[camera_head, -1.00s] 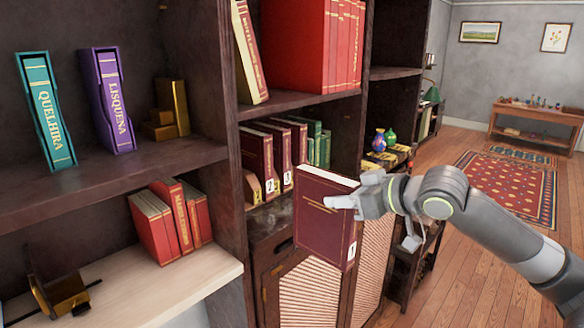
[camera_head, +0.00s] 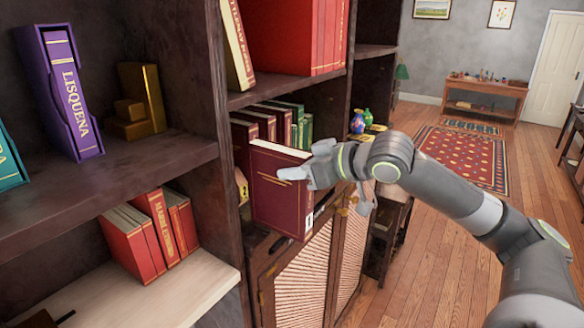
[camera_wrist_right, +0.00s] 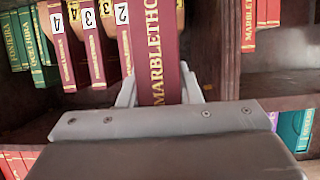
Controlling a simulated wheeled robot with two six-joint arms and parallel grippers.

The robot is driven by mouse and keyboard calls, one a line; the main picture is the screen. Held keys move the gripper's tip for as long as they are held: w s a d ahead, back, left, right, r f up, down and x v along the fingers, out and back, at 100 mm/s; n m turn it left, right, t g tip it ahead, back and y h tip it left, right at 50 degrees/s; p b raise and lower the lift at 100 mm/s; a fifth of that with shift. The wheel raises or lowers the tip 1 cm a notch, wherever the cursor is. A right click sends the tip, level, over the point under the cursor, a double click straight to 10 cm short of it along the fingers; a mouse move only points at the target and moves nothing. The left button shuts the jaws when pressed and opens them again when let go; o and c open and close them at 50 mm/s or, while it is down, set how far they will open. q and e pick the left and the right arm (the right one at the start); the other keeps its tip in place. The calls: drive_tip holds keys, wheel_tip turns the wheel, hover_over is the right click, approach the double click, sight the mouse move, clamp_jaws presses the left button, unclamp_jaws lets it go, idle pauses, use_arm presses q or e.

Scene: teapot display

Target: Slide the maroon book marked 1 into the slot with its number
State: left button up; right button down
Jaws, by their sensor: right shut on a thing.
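The maroon book marked 1 (camera_head: 280,195) is upright and slightly tilted in front of the middle bay, its white label low on the spine. My right gripper (camera_head: 312,172) is shut on it from the spine side. In the right wrist view, the gripper (camera_wrist_right: 158,92) holds the book (camera_wrist_right: 153,50) between its fingers, with gold lettering on the spine. Maroon books with white number labels (camera_wrist_right: 90,45) stand beside it there, with yellow numbered markers (camera_wrist_right: 105,10) between. In the head view the held book hides much of the slots. My left gripper is not in view.
The dark upright shelf post (camera_head: 215,130) stands close left of the held book. Green books (camera_head: 298,120) stand behind it, and a shelf board (camera_head: 285,90) runs above. Cabinet doors (camera_head: 300,275) lie below. The floor (camera_head: 430,260) at right is open.

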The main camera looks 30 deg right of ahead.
sight(273, 161)
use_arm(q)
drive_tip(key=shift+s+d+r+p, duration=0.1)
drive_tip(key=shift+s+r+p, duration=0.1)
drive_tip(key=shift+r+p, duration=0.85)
use_arm(e)
drive_tip(key=shift+w+a+r, duration=0.1)
drive_tip(key=shift+w+a, duration=0.25)
drive_tip(key=shift+w, duration=0.5)
drive_tip(key=shift+w+a+f, duration=0.1)
drive_tip(key=shift+w+a, duration=0.3)
drive_tip(key=shift+w, duration=0.5)
drive_tip(key=shift+w+a+r, duration=0.1)
drive_tip(key=shift+w+a, duration=0.25)
drive_tip(key=shift+w, duration=0.5)
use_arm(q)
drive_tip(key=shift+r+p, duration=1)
use_arm(e)
drive_tip(key=shift+r, duration=0.1)
